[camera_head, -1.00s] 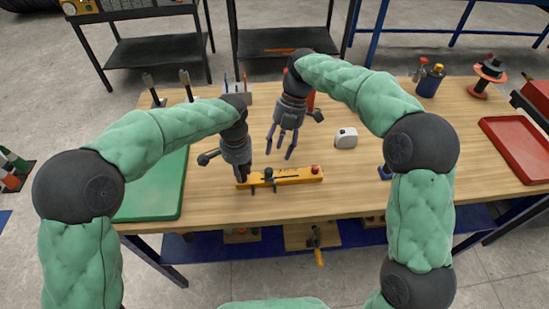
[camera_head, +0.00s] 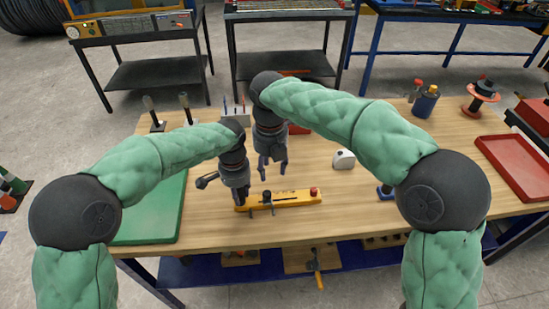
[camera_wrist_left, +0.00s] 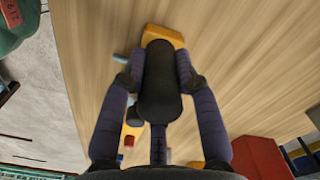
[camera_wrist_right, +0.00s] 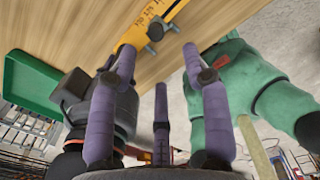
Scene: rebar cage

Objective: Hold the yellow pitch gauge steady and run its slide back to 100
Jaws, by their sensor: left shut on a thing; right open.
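The yellow pitch gauge (camera_head: 293,198) lies on the wooden table, with a dark slide (camera_head: 267,198) left of its middle and a red knob (camera_head: 314,192) at its right end. My left gripper (camera_head: 240,199) is shut on the gauge's left end; the left wrist view shows that yellow end (camera_wrist_left: 165,36) at its fingers. My right gripper (camera_head: 272,174) is open above the gauge, near the slide and apart from it. The right wrist view shows the gauge's marked scale (camera_wrist_right: 172,10) and the slide (camera_wrist_right: 155,29) beyond the open fingers (camera_wrist_right: 158,62). The slide's exact reading is too small to tell.
A green mat or tray (camera_head: 160,222) lies on the left of the table and a red tray (camera_head: 517,166) on the right. A white tape measure-like object (camera_head: 344,159) stands behind the gauge. A blue bottle (camera_head: 426,102) and red spool (camera_head: 480,97) stand at the back right.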

